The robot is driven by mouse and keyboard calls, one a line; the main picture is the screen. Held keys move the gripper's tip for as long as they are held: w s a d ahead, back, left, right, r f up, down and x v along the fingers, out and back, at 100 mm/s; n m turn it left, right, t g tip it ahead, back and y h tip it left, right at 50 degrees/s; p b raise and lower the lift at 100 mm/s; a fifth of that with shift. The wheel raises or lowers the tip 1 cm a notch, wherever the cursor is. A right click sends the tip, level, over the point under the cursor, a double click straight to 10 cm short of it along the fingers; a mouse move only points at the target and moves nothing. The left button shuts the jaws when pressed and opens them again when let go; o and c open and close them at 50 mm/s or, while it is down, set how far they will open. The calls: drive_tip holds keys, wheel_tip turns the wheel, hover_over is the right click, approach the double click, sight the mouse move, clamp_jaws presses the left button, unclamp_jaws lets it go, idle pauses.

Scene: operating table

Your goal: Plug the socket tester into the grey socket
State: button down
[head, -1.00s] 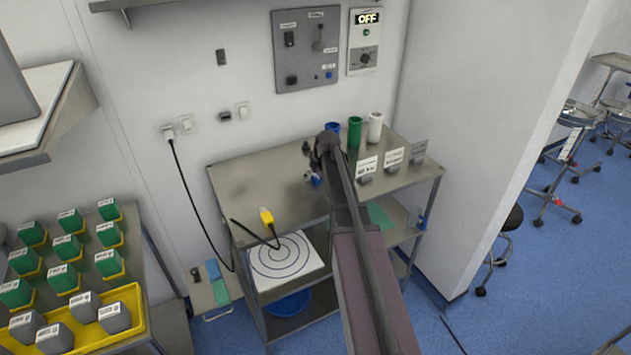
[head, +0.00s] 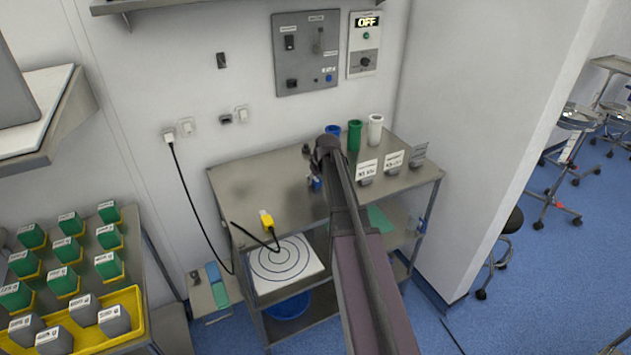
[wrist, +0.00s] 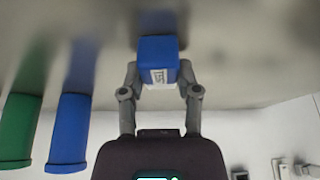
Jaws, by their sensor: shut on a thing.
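The socket tester is a small blue block with a white label (wrist: 157,58). It also shows as a small blue patch in the head view (head: 316,183), partly hidden by my arm. My gripper (wrist: 158,75) is shut on it, one finger on each side, at the steel table top. I cannot tell whether the tester still touches the table. The grey socket (head: 226,117) is on the wall behind the table, left of my gripper, between white sockets. It appears empty.
A black-corded plug sits in a white socket (head: 169,134) at the left. Blue, green (head: 354,134) and white (head: 375,128) cups and label stands (head: 393,160) are on the right. The table's left half is mostly clear.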

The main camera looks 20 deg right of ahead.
drive_tip(key=shift+r, duration=0.2)
wheel_tip(320, 180, up, 4)
drive_tip(key=p, duration=0.4)
drive_tip(key=shift+f, duration=0.2)
drive_tip(key=s+a, duration=0.1)
drive_tip(key=s, duration=0.4)
drive_tip(key=s+a, duration=0.1)
drive_tip(key=s, duration=0.4)
drive_tip(key=s+a+r+p, duration=0.1)
drive_tip(key=s, duration=0.4)
drive_tip(key=shift+s+a, duration=0.1)
drive_tip(key=shift+s, duration=0.25)
drive_tip(key=c, duration=0.9)
unclamp_jaws()
clamp_jaws()
drive_tip(key=shift+s, duration=0.1)
